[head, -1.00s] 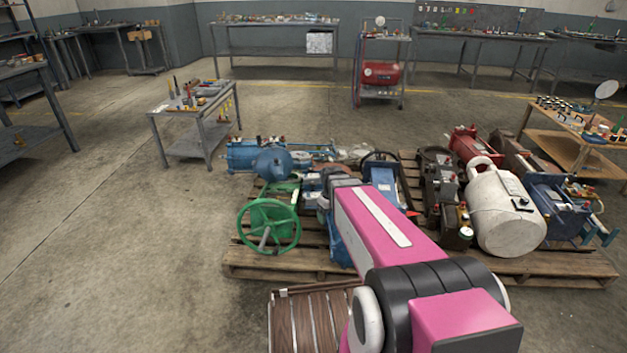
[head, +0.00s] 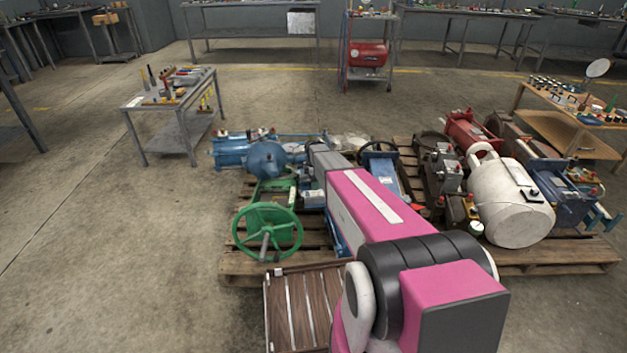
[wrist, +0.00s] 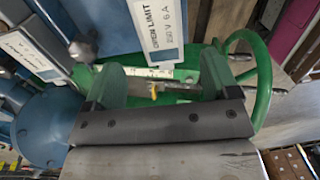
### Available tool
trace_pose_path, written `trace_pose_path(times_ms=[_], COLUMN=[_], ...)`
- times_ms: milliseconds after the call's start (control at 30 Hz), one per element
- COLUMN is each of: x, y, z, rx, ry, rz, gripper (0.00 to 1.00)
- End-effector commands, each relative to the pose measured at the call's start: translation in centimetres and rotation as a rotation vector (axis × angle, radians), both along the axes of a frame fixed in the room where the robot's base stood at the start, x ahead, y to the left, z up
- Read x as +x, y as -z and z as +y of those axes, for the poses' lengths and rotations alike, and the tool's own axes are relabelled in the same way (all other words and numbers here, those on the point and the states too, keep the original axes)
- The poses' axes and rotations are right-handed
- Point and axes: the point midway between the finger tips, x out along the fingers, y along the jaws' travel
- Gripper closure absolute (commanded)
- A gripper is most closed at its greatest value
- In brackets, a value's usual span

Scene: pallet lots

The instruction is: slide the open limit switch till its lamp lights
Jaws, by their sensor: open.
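In the wrist view a white label reading "OPEN LIMIT 250 V 6 A" (wrist: 160,24) is on a box at the top. Below it is a white scale strip (wrist: 155,72) on green metal, with a small yellow part (wrist: 153,90) beside it. My gripper (wrist: 160,70) is open; its two green fingers stand on either side of the strip and the yellow part. I cannot tell whether a finger touches anything. No lit lamp can be made out. In the head view the green handwheel (head: 267,231) stands beside my arm, which hides my gripper.
A second labelled box (wrist: 28,45) and a rounded blue body (wrist: 45,125) are close on the left in the wrist view. Floor left of the pallet is clear up to a small table (head: 170,98).

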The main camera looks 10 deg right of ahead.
Motion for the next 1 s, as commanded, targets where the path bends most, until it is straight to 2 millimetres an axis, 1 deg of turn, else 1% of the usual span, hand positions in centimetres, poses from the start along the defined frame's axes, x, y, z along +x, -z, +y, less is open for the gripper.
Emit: trace_pose_path(times_ms=[267, 1000], x=[-0.1, -0.6], y=[1.9, 8.1], z=[0.0, 0.0], rx=[0.0, 0.0], ry=[0.002, 0.002], rz=[-0.001, -0.001], gripper=[0.19, 0.19])
